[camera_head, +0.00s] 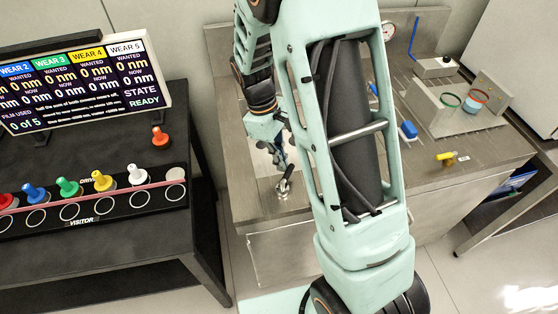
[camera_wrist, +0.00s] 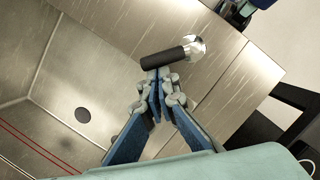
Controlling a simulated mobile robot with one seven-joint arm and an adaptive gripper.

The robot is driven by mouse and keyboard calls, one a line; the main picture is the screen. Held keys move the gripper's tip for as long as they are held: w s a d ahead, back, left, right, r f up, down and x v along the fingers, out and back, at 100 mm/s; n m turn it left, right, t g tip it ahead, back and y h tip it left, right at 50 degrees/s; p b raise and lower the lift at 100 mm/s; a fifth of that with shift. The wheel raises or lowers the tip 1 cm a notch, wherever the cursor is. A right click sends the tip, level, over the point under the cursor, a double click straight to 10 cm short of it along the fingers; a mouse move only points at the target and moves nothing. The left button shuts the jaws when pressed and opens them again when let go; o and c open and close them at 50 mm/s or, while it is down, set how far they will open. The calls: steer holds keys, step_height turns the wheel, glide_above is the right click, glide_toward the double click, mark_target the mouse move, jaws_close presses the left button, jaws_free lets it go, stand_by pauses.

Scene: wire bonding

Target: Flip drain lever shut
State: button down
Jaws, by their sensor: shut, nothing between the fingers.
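The drain lever has a black handle (camera_wrist: 165,57) and a round silver base (camera_wrist: 196,46). It sits on the metal rim beside a basin in the wrist view. In the head view the lever (camera_head: 284,184) stands near the front left of the steel bench. My gripper (camera_wrist: 158,74) is shut and empty, its fingertips right at the black handle. I cannot tell whether they touch it. In the head view my gripper (camera_head: 279,158) is just above and behind the lever, partly hidden by my arm.
The steel basin floor (camera_wrist: 50,120) has a dark round spot (camera_wrist: 82,114). A blue block (camera_head: 408,130), a yellow piece (camera_head: 446,156) and a clear-walled tray (camera_head: 450,118) are right on the bench. A black table (camera_head: 205,245) with coloured knobs and a display (camera_head: 80,85) stands left.

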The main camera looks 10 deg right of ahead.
steer(key=d+m, duration=0.1)
steer(key=m, duration=0.1)
steer(key=d+m, duration=0.1)
steer(key=m, duration=0.1)
steer(key=shift+s+g+y, duration=0.4)
steer(key=m, duration=0.1)
steer(key=s+d+m, duration=0.1)
steer(key=m, duration=0.1)
steer(key=m+y, duration=0.1)
steer(key=shift+s+d, duration=0.15)
steer(key=shift+d, duration=0.1)
steer(key=shift+a, duration=0.15)
steer(key=shift+a, duration=0.7)
steer(key=v, duration=1.2)
steer(key=shift+w, duration=0.2)
